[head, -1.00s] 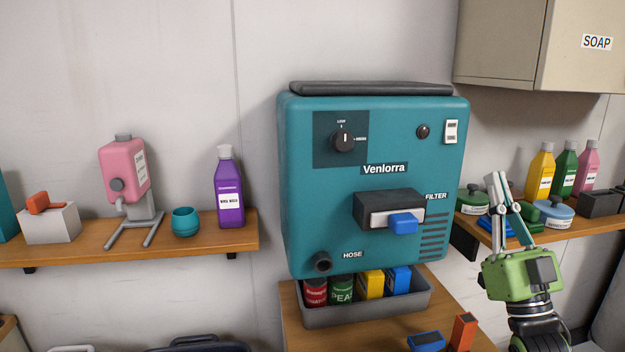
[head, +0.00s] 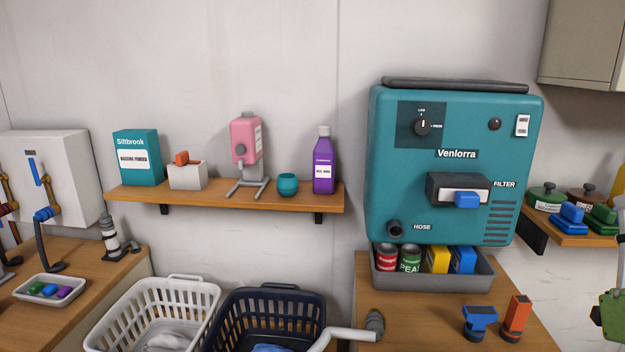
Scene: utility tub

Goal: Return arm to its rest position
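My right gripper (head: 619,240) is at the right edge of the head view, mostly cut off. My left gripper is not in view. The teal Venlorra machine (head: 390,270) stands left of my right gripper, with a dial, a blue-handled filter drawer (head: 467,199) and a hose port (head: 394,229).
A grey bin (head: 430,283) with cans and boxes sits under the machine. A blue piece (head: 480,322) and an orange piece (head: 515,318) stand on the wooden counter. White (head: 130,328) and dark (head: 305,302) baskets stand below the left shelf (head: 230,199). A cabinet (head: 590,40) hangs upper right.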

